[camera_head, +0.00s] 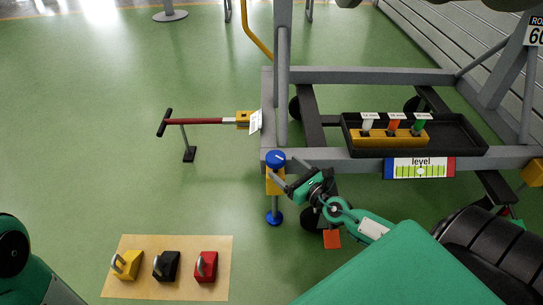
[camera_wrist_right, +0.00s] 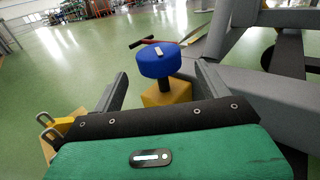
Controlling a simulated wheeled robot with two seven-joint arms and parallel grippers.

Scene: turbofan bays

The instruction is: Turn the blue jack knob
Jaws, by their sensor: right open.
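The blue jack knob (camera_head: 275,158) is a round blue cap with a white mark, on top of a yellow jack body (camera_head: 274,183) at the near left corner of the grey stand. A blue foot (camera_head: 274,219) is at the jack's lower end. My right gripper (camera_head: 282,175) is beside the knob in the head view. In the right wrist view the knob (camera_wrist_right: 160,60) stands ahead, between and beyond the two open fingers (camera_wrist_right: 160,85), with the yellow body below it. I cannot tell if a finger touches it. My left gripper is not in view.
The grey stand frame (camera_head: 370,76) rises close by. A level gauge (camera_head: 420,168) and a black tray (camera_head: 465,137) with coloured-handled tools are on its near beam. A red tow bar (camera_head: 198,121) extends left. Several padlocks lie on a tan mat (camera_head: 190,245). Green floor is clear at left.

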